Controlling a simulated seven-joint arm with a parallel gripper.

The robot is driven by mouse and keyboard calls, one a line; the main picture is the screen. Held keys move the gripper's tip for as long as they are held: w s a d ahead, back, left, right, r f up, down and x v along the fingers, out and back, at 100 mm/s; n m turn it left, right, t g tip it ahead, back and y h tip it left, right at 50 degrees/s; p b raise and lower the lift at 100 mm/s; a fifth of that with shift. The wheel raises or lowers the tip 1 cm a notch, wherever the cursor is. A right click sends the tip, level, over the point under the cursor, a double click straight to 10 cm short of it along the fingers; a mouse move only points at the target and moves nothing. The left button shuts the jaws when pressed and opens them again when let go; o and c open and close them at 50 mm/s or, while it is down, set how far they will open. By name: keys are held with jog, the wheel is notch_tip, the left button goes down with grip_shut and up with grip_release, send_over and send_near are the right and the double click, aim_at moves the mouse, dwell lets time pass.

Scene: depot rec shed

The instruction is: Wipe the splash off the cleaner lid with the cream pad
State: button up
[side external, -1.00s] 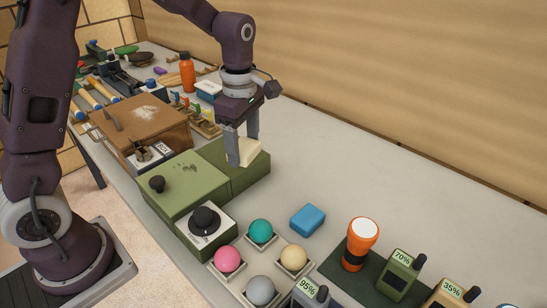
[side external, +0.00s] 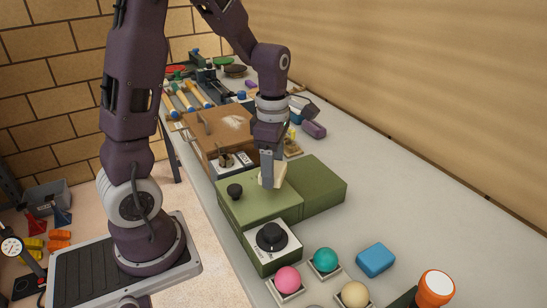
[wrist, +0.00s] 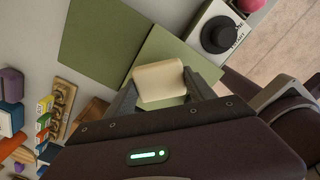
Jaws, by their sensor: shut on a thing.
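In the wrist view the pad (wrist: 159,81) sits between the fingers (wrist: 160,98) over the green lid (wrist: 182,50). I cannot tell whether the pad touches the lid.
A lower green section (side external: 322,186) adjoins the lid. A brown box (side external: 226,135) with a whitish smear stands behind, left of my gripper. Pink (side external: 288,278) and teal (side external: 325,259) balls and a blue block (side external: 376,259) stand in front. The counter to the right is clear.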

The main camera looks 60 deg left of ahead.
notch_tip(320, 180, down, 4)
jog(key=shift+r, duration=0.15)
jog(key=shift+a, duration=0.35)
jog(key=shift+c, duration=0.5)
jog(key=shift+a+f, duration=0.2)
jog(key=shift+a, duration=3.15)
jog(key=shift+d, duration=3.65)
jog(key=shift+d+r, duration=0.1)
jog(key=shift+r, duration=4.05)
jog(key=shift+w, duration=0.1)
